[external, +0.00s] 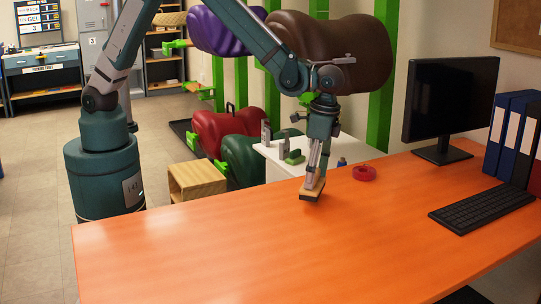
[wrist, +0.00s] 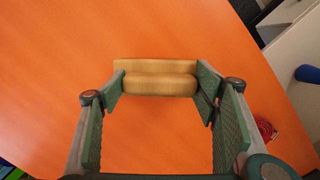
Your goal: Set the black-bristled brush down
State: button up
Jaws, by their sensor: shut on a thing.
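The brush (external: 312,192) has a tan wooden back with a dark underside, the bristles, facing the orange desk. It is at the desk's far edge, on or just above the top; I cannot tell if the bristles touch. My gripper (external: 316,181) points down over it, its fingers closed on the brush's ends. In the wrist view the wooden back (wrist: 158,78) spans between the two green finger pads (wrist: 160,95). The bristles are hidden there.
The orange desk (external: 250,260) is clear in front and to the left. A red tape roll (external: 364,173) lies right of the brush. A monitor (external: 449,100), a keyboard (external: 484,203) and binders (external: 511,130) stand at the right. A white surface (external: 347,152) with small items is behind.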

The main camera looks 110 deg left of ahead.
aim_at(318, 185)
jog(key=w+d+m, duration=0.1)
jog(key=w+r+m+p, duration=0.1)
jog(key=m, duration=0.1)
jog(key=shift+w+d, duration=0.1)
jog(key=shift+d, duration=0.3)
jog(key=w+d+r+m+t+p, duration=0.1)
jog(key=w+d+m, duration=0.5)
jog(key=m, duration=0.6)
jog(key=w+d+r+m+t+p, duration=0.1)
jog(key=w+d+r+m+p, duration=0.2)
jog(key=d+m, duration=0.8)
jog(key=shift+w+r+m+y, duration=0.45)
jog(key=shift+w+r, duration=0.85)
jog(key=shift+w, duration=0.7)
notch_tip(318, 185, down, 6)
jog(key=shift+f, duration=0.2)
jog(key=shift+f+b, duration=0.45)
jog(key=shift+f, duration=1.35)
jog(key=shift+f, duration=0.2)
